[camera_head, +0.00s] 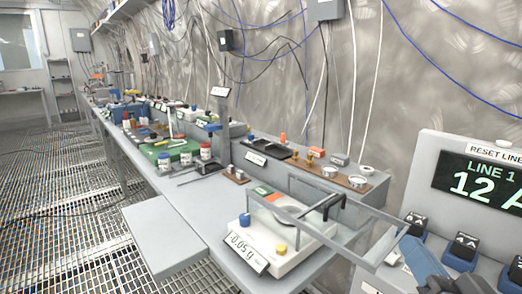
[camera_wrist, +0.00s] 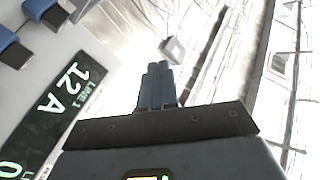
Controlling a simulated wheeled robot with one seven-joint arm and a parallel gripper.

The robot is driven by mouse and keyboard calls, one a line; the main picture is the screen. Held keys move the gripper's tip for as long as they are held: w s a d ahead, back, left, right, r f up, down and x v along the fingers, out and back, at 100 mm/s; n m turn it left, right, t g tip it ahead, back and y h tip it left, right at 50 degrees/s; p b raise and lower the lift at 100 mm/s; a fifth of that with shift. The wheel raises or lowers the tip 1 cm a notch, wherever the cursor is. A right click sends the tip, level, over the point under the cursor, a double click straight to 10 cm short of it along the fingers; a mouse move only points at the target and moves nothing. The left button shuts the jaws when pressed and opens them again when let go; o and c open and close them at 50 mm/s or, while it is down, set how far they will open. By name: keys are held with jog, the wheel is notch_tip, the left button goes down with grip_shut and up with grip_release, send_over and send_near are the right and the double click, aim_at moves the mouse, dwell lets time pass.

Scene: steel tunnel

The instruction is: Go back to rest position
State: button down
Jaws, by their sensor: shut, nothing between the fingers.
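My gripper (camera_wrist: 158,84) shows in the wrist view with its two blue-grey fingers together and nothing between them. It is raised clear of the bench, with the tilted LINE 1 display panel (camera_wrist: 62,105) to its left. In the head view a blue-grey part of my arm (camera_head: 428,268) shows at the lower right, in front of the reset panel (camera_head: 440,170). The fingertips cannot be made out in the head view.
A balance (camera_head: 285,240) with a clear shield and a "-0.05 g" display stands on the near bench. Blue switches (camera_head: 461,250) sit below the panel. The grated floor (camera_head: 60,200) at left is open.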

jog(key=s+a+f+g+h, duration=0.1)
jog(key=s+f, duration=0.4)
jog(key=s, duration=0.3)
jog(key=s+a+f+g, duration=0.15)
jog(key=s+f, duration=0.25)
jog(key=s, duration=0.4)
jog(key=s+a+f+g+h, duration=0.1)
jog(key=s+f, duration=0.4)
jog(key=s, duration=0.3)
jog(key=s+d+n+g+y, duration=0.1)
jog(key=s+n, duration=0.3)
jog(key=s, duration=0.5)
jog(key=shift+s+d+r+n, duration=0.25)
jog(key=shift+d+n, duration=0.05)
jog(key=shift+d, duration=0.6)
